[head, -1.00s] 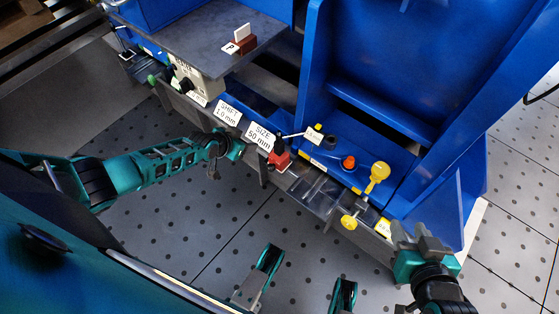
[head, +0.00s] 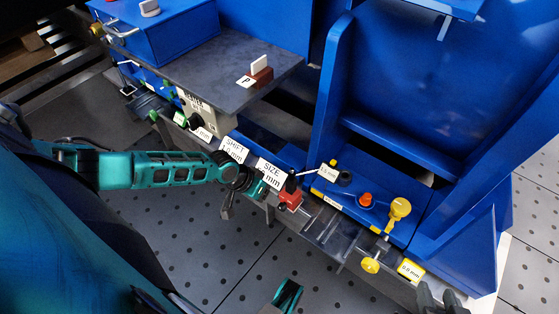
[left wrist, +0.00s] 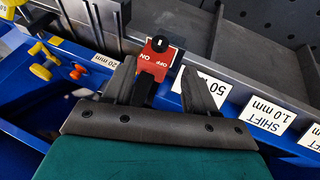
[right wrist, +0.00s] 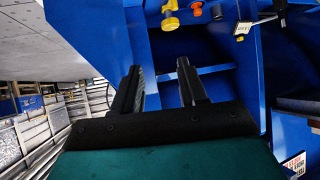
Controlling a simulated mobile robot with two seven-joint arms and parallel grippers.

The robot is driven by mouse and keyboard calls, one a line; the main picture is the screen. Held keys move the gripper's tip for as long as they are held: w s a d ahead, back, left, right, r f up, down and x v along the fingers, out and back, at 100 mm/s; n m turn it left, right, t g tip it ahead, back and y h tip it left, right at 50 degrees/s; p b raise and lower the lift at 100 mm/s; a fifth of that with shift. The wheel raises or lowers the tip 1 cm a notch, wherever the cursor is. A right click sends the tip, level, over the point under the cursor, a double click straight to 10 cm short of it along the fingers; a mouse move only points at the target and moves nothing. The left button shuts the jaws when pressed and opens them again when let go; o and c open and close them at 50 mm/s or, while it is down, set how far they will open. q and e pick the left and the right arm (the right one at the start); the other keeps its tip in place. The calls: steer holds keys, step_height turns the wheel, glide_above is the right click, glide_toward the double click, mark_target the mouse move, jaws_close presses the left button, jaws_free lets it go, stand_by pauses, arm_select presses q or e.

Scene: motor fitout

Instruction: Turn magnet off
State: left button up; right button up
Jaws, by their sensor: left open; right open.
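The red magnet switch block (head: 290,200) sits on the front rail of the blue machine, in the middle of the head view. In the left wrist view the red block (left wrist: 156,57) carries ON and OFF lettering, a round black knob and a black lever pointing toward my palm. My left gripper (head: 266,188) is open just left of the block in the head view. In its own wrist view the left gripper (left wrist: 158,67) has a finger on either side of the block and lever; contact cannot be told. My right gripper (head: 440,298) is open and empty at the lower right.
Yellow knobs (head: 399,208) and an orange button (head: 366,199) stand right of the switch. White SHIFT and SIZE labels (head: 233,150) line the rail to the left. A grey plate (head: 225,70) holds a brown block marked P. The dotted floor in front is clear.

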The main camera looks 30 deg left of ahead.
mark_target(279, 206)
arm_select(q)
steer(key=b+x, duration=0.4)
steer(key=x, duration=0.4)
steer(key=shift+f, duration=0.25)
steer(key=shift+w+d+f, duration=0.15)
steer(key=shift+w+f, duration=0.15)
steer(key=shift+f, duration=0.05)
arm_select(e)
steer(key=shift+w+a+f+y, duration=0.2)
steer(key=shift+w+a+f, duration=0.05)
steer(key=shift+a+f, duration=0.25)
steer(key=shift+w+a+f+y, duration=0.2)
steer(key=shift+a+f, duration=0.2)
steer(key=shift+a, duration=0.15)
arm_select(q)
steer(key=shift+c, duration=0.4)
